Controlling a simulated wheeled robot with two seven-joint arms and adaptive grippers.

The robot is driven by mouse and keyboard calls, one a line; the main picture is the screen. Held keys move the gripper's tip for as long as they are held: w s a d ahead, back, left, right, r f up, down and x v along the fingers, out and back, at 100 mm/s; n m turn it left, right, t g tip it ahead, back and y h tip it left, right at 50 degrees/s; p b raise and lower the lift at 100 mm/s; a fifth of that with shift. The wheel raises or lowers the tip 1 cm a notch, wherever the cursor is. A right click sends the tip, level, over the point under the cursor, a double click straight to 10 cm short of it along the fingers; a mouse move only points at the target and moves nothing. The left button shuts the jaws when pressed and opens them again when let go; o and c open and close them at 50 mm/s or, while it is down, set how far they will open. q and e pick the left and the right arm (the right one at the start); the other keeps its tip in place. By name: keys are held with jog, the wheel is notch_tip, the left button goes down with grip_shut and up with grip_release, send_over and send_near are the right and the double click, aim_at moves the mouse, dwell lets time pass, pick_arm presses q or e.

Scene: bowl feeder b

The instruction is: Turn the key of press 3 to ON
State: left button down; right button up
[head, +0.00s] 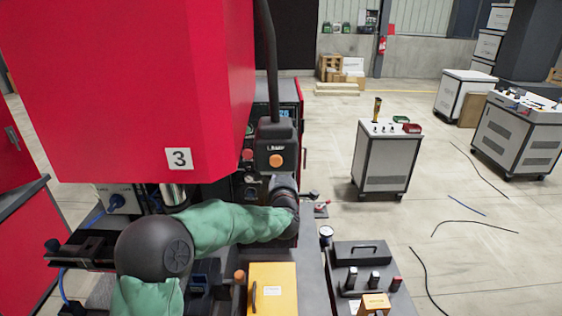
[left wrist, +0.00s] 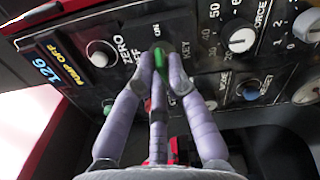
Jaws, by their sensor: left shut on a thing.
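My right gripper is out of view.
Knobs (left wrist: 242,40) and a lit display (left wrist: 54,60) surround the key. In the head view, a pendant box with an orange button (head: 276,160) hangs close above my wrist. A yellow box (head: 272,288) lies in front. White cabinets (head: 386,160) stand right on open floor.

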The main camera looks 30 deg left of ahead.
pick_arm(q)
jog(key=shift+d+f, duration=0.25)
jog(key=shift+f, duration=0.2)
jog(key=m+p, duration=0.1)
jog(key=m, duration=0.1)
jog(key=shift+m, duration=0.3)
jog(key=c, duration=1.2)
grip_release()
jog(key=shift+w, duration=0.1)
jog(key=shift+r, duration=0.1)
jog(key=shift+a+r, duration=0.1)
jog(key=shift+r, duration=0.05)
jog(key=b+v, duration=0.2)
jog(key=v, duration=0.5)
jog(key=shift+r, duration=0.1)
